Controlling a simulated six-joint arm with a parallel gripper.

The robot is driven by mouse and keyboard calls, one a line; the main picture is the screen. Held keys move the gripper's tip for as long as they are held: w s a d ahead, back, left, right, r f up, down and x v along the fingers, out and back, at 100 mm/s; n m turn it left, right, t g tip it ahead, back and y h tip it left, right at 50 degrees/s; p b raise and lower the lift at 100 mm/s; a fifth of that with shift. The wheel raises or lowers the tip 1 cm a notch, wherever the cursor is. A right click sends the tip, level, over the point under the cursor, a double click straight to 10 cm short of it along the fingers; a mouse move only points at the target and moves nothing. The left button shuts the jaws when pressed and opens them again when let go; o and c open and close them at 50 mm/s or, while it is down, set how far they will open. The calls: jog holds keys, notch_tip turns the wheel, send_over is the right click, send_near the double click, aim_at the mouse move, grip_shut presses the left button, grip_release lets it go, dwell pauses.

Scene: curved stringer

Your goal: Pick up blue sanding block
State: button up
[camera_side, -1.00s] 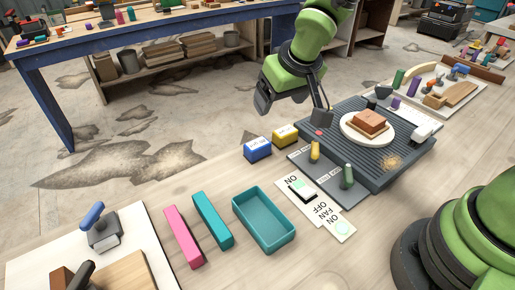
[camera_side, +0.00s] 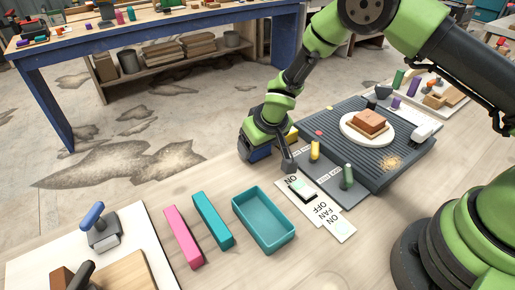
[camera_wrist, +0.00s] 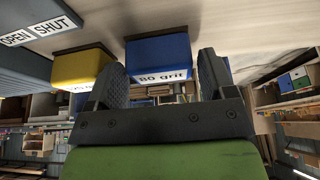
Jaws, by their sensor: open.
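The blue sanding block (camera_side: 259,154) sits on the table left of the grey slatted bed, mostly hidden behind my gripper in the side view. In the wrist view the blue sanding block (camera_wrist: 160,57) shows a white label reading "80 grit" and lies between my two fingers. My gripper (camera_wrist: 165,75) is open, with one finger on each side of the block. I cannot tell if the fingers touch it. In the side view my gripper (camera_side: 267,150) is low at the block.
A yellow block (camera_wrist: 82,68) stands close to the left finger in the wrist view. A teal tray (camera_side: 264,220), a switch panel (camera_side: 302,190) and levers are near. A round plate (camera_side: 350,128) with a brown block rests on the slatted bed (camera_side: 395,165).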

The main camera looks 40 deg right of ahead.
jog(key=shift+w+f, duration=0.25)
jog(key=shift+f, duration=0.35)
jog(key=c, duration=0.7)
notch_tip(320, 180, up, 10)
jog(key=shift+r, duration=0.1)
